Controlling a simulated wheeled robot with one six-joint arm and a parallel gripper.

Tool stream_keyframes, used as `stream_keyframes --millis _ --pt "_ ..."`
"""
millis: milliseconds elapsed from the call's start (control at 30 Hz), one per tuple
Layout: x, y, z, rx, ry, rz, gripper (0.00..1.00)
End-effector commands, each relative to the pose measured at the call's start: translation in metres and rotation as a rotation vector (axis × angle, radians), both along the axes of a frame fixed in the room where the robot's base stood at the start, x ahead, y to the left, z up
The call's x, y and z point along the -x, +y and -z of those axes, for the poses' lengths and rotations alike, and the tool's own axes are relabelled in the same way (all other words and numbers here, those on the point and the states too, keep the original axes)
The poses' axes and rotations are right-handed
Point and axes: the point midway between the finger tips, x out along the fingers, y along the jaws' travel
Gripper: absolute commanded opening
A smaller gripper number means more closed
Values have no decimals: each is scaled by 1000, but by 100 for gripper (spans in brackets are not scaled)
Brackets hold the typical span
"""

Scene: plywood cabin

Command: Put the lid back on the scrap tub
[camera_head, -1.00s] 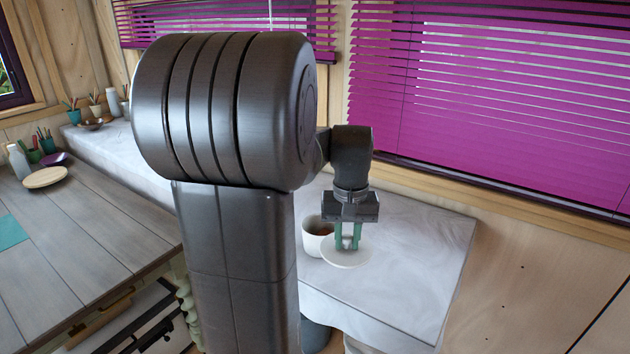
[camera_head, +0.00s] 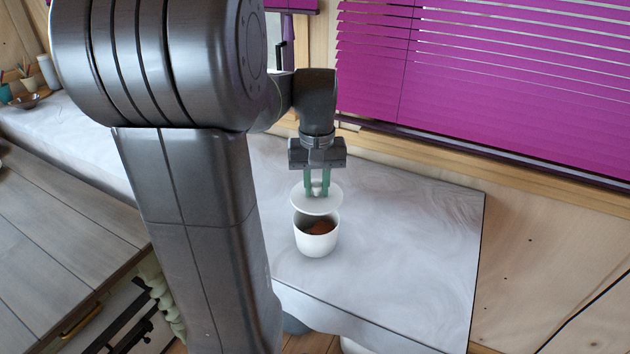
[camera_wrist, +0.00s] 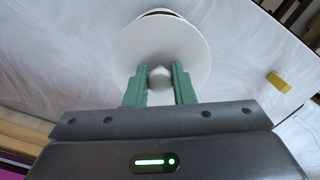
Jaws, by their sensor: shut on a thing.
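The scrap tub (camera_head: 317,243) is a white round tub standing upright on the pale marbled counter, with brown scraps showing inside. The lid (camera_head: 309,204) is a white disc with a knob. My gripper (camera_head: 317,191) points down and its green fingers are shut on the lid's knob. It holds the lid above the tub's far side, and the tub's near opening is uncovered. In the wrist view the lid (camera_wrist: 190,60) fills the space beyond the fingers and hides most of the tub; only a dark and white edge of it shows behind the lid.
The marbled counter (camera_head: 410,240) has free room to the right of the tub. A purple blind (camera_head: 480,90) and wooden wall stand behind it. A grey plank table (camera_head: 60,240) is at the left. The wrist view shows a small yellow object (camera_wrist: 278,82).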

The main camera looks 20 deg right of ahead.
Motion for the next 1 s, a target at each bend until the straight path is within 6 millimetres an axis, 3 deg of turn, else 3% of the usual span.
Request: stream_keyframes --millis 200,500,1000 --pt "0 0 26 0 1 0 5" --pt "0 0 50 0 1 0 5" --pt "0 0 52 0 0 0 5"
